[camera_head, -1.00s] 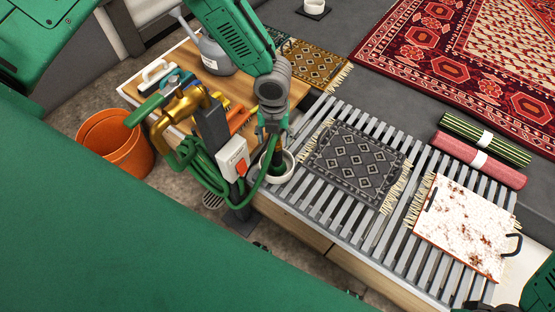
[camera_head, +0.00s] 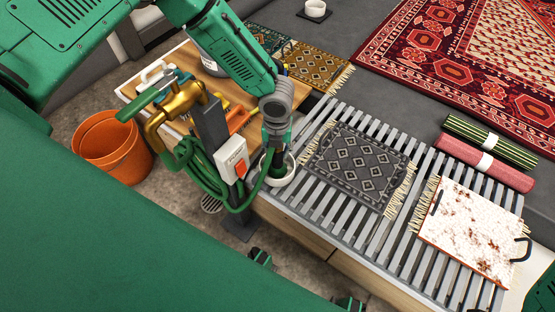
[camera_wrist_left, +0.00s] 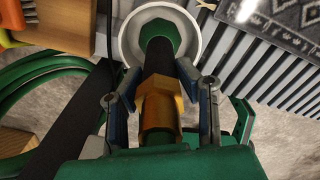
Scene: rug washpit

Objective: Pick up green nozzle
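The green nozzle (camera_head: 277,168) stands upright, tip down, in a round white cup (camera_head: 288,179) at the left end of the slatted rack. In the left wrist view the nozzle (camera_wrist_left: 160,110) shows a brass collar, a black barrel and a green end inside the white cup (camera_wrist_left: 126,38). My left gripper (camera_head: 275,146) is directly above the cup. In the wrist view its fingers (camera_wrist_left: 160,85) straddle the nozzle, one on each side, with narrow gaps and no clear grip. The fingertips are small and partly hidden in the head view.
A post with a white switch box (camera_head: 232,158), brass tap (camera_head: 175,112) and coiled green hose (camera_head: 195,170) stands close left. An orange bucket (camera_head: 112,148) is farther left.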

